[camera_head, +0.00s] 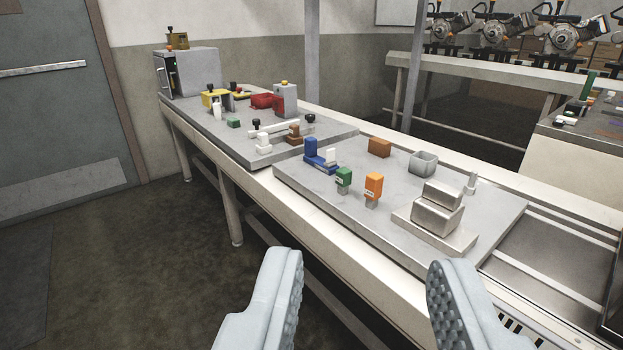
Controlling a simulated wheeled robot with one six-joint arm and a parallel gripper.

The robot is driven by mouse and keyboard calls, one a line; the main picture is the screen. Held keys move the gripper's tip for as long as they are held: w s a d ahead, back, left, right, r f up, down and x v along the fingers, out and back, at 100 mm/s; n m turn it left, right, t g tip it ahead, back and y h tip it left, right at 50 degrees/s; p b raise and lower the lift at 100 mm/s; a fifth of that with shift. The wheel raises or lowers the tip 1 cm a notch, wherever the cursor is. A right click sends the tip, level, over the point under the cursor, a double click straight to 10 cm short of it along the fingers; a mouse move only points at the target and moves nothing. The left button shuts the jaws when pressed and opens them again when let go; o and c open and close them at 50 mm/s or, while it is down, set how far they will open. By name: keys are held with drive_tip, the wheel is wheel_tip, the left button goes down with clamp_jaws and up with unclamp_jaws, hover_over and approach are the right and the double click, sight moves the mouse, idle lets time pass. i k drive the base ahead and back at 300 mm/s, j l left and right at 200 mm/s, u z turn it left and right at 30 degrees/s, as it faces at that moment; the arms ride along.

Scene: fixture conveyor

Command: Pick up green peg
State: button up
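The green peg (344,176) stands upright on the grey plate (305,187) of the conveyor bench, with a green head on a paler lower part. An orange peg (374,185) of like shape stands just to its right, and a blue fixture (315,155) with a white block is behind it to the left. My gripper (364,285) is open and empty. Its two fingers are wide apart in the foreground, in front of the bench and well short of the green peg.
A silver block fixture (437,207) stands right of the pegs. A grey open box (423,162) and a brown block (380,147) are behind them. A second plate (250,122) with several small parts lies farther left. Floor at left is clear.

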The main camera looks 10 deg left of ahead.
sight(344, 175)
drive_tip(key=i+l+u, duration=0.15)
drive_tip(key=i+l, duration=0.15)
drive_tip(key=i, duration=0.3)
drive_tip(key=i+l+u, duration=0.15)
drive_tip(key=i+l, duration=0.25)
drive_tip(key=i, duration=0.2)
